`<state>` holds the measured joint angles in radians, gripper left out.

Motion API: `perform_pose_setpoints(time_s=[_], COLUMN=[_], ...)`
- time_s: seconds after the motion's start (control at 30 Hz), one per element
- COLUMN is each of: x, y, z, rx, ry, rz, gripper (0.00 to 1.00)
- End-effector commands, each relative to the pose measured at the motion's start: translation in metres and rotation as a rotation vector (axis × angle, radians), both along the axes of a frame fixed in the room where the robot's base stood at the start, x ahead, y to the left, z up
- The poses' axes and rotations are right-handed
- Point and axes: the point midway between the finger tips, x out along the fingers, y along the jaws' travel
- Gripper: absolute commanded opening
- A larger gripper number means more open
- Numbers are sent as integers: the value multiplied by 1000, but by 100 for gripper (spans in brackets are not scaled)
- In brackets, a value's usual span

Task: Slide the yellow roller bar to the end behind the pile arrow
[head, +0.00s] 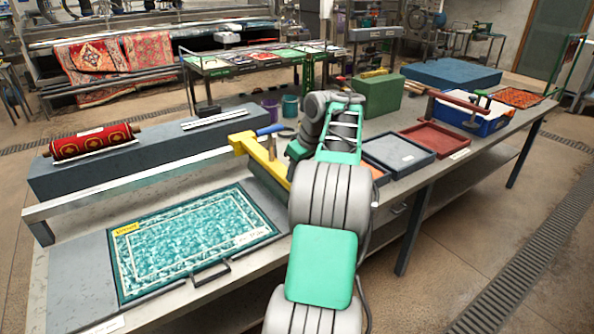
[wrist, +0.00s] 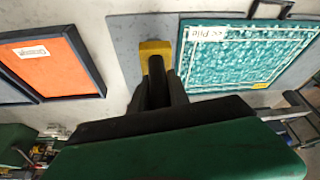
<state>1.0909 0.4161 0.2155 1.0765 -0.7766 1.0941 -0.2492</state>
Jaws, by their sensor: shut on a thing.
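The yellow roller bar (head: 262,158) lies across the bench just past the right end of the teal rug (head: 190,240) in the head view, partly hidden by my arm. Its yellow end block (wrist: 155,48) shows in the wrist view, beside the rug panel (wrist: 250,52). My gripper (wrist: 158,88) is shut on the bar's dark upright handle (wrist: 156,68). A white pile label (head: 251,238) with small print is at the rug's right end; its arrow direction is too small to read surely. The fingertips are hidden in the head view.
A yellow tag (head: 126,228) marks the rug's left end. A grey block (head: 150,150) with a rolled red rug (head: 92,142) runs along the back. A blue-grey tray (head: 398,157) and a red tray (head: 434,140) stand to the right. A black handle (head: 210,274) fronts the rug panel.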

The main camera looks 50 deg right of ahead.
Motion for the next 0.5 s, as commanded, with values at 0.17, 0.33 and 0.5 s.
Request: perform_pose_setpoints(time_s=[0.17, 0.33, 0.5], x=[-1, -1, -1], y=[-4, -4, -3], z=[2, 2, 2], rx=[-6, -5, -4], ry=[-6, -6, -4], rz=[-10, -10, -7], gripper=[24, 38, 43])
